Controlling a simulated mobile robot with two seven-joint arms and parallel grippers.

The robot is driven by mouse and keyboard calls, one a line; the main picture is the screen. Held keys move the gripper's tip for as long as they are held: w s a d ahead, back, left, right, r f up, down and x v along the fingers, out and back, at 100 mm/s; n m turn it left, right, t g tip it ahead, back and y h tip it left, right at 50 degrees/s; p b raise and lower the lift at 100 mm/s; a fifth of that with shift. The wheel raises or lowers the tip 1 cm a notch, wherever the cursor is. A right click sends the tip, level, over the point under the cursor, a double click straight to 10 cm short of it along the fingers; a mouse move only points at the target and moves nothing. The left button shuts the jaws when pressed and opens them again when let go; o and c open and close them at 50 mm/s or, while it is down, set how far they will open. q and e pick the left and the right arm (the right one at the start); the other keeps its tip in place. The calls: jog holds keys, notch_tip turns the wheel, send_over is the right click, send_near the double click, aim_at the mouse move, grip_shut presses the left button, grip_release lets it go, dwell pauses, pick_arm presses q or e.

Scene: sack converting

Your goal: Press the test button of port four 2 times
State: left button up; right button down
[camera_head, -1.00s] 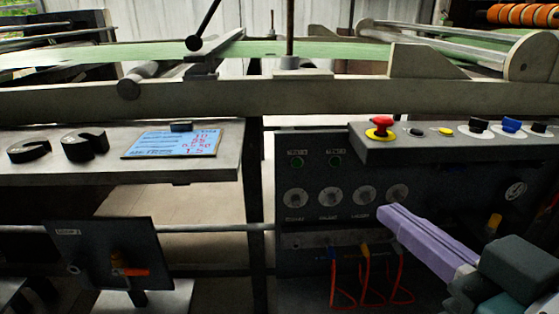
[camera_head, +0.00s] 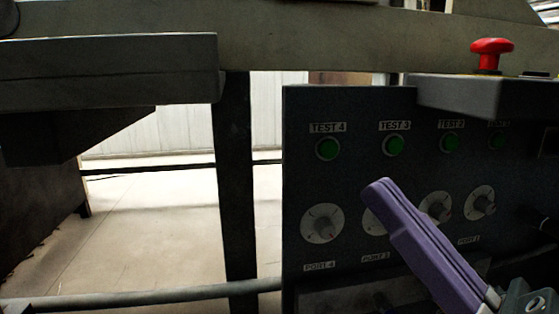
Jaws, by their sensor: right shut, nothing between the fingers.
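A dark panel (camera_head: 300,120) carries a row of green test buttons with labels above them. The button marked TEST 4 (camera_head: 328,148) is the leftmost, above the round white dial of port four (camera_head: 322,223), whose label PORT 4 is below it. The TEST 3 button (camera_head: 393,145) and TEST 2 button (camera_head: 450,142) are to its right. My right gripper (camera_head: 380,190) is shut and empty, its purple fingers pointing up and left in front of the dials. It overlaps the port three dial and is below and right of the TEST 4 button. My left gripper is not in view.
A red mushroom knob (camera_head: 490,50) stands on a grey ledge (camera_head: 470,97) jutting out at the upper right. A grey tabletop (camera_head: 110,75) is at the upper left. A dark post (camera_head: 234,180) and a horizontal bar (camera_head: 140,300) are left of the panel.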

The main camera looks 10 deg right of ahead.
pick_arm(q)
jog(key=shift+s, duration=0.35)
pick_arm(e)
jog(key=shift+s, duration=0.15)
jog(key=b, duration=0.4)
send_near(329, 150)
jog(key=w+a+r, duration=0.1)
jog(key=a+r, duration=0.3)
jog(key=r, duration=0.1)
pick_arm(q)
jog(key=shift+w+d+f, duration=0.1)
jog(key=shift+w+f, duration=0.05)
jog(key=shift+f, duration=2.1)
pick_arm(e)
jog(key=shift+w+d+f, duration=0.15)
jog(key=shift+w, duration=0.6)
pick_arm(q)
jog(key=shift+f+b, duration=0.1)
jog(key=shift+b, duration=0.3)
pick_arm(e)
jog(key=shift+w, duration=0.15)
jog(key=shift+w, duration=0.25)
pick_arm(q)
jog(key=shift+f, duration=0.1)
